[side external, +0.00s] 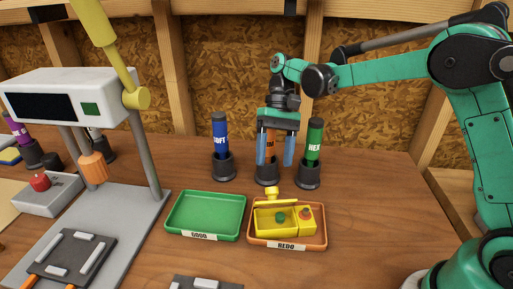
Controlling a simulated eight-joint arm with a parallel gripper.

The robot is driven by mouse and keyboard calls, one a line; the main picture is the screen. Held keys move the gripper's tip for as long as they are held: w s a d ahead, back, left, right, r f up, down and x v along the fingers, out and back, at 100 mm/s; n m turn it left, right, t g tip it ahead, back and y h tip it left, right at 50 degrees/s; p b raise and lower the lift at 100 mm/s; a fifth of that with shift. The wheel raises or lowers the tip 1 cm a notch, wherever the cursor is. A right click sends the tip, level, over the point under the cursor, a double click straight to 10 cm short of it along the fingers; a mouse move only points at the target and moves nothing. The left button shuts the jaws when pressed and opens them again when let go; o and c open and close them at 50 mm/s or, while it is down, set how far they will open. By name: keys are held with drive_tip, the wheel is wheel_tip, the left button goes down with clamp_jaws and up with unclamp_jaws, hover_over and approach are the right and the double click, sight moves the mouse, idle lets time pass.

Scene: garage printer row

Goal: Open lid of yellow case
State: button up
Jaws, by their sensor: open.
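A small yellow case (264,222) sits in the orange tray (323,239) labelled REDO. The tool stands upright in a dark holder (266,175). Whether the fingers touch it is unclear.
A blue tool (220,135) and a green tool labelled HEX (314,140) stand in holders beside the orange one. An empty green tray (205,212) labelled GOOD is left of the orange tray. A grey printer (70,95) stands at left. Right of the orange tray, the tabletop is clear.

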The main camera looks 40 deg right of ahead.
sight(274, 196)
drive_tip(key=shift+s+a+f+m+t+h, duration=0.2)
drive_tip(key=shift+s+a+f+t, duration=0.25)
drive_tip(key=shift+f+t, duration=0.4)
drive_tip(key=shift+s+a+f+m+t+h, duration=0.2)
drive_tip(key=shift+s+a+f+t, duration=0.25)
drive_tip(key=shift+f+t, duration=0.4)
drive_tip(key=shift+s+a+f+m+t+h, duration=0.1)
drive_tip(key=shift+s+a+f+t+h, duration=0.25)
drive_tip(key=shift+s+f+t, duration=0.45)
drive_tip(key=shift+w+r, duration=0.2)
drive_tip(key=shift+w, duration=0.1)
clamp_jaws()
